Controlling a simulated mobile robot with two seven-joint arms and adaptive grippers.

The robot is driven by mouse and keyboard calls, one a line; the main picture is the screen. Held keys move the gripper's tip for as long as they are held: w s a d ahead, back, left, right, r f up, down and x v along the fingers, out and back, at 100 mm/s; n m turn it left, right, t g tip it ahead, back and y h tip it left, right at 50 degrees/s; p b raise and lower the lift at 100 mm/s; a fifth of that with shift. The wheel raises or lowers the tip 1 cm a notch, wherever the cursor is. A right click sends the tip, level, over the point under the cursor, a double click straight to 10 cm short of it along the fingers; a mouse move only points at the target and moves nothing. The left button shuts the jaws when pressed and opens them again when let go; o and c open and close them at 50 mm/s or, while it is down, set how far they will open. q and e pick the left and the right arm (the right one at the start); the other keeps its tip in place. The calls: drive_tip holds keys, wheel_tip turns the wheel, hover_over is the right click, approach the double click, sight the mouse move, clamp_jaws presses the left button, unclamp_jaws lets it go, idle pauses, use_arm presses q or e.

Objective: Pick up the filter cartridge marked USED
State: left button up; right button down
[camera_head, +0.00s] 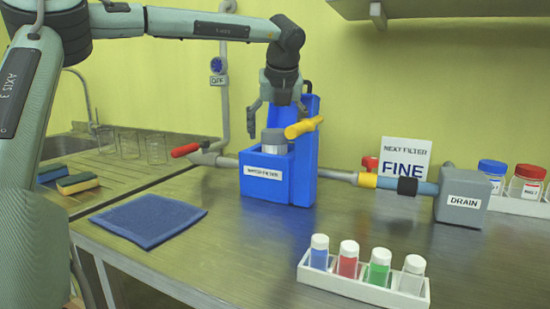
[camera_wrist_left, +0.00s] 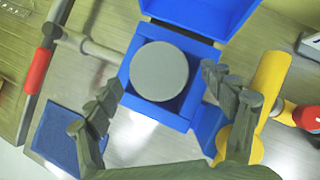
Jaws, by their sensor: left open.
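A grey cylinder (camera_head: 274,138), the filter cartridge by its look, stands upright in the blue water-filter housing (camera_head: 263,188). In the left wrist view its round grey top (camera_wrist_left: 160,71) shows in the blue opening. No USED mark is legible. My left gripper (camera_head: 277,110) hangs fingers-down just above the cylinder. In the left wrist view its open fingers (camera_wrist_left: 160,108) are spread wide apart, with nothing between them; the cylinder's top lies beyond them. My right gripper is in neither view.
A yellow lever (camera_head: 303,128) sits right of the cylinder, close to my gripper. A red-handled valve (camera_head: 186,150) is on the left pipe. A blue mat (camera_head: 150,220), a vial rack (camera_head: 345,287), a DRAIN box (camera_head: 463,198) and a "NEXT FILTER FINE" sign (camera_head: 404,165) stand around.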

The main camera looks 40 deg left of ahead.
use_arm(q)
drive_tip(key=shift+x, duration=1.4)
drive_tip(key=c, duration=1.8)
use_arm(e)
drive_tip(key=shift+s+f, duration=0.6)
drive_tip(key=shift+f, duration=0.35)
use_arm(q)
drive_tip(key=shift+o, duration=0.2)
drive_tip(key=shift+r, duration=0.1)
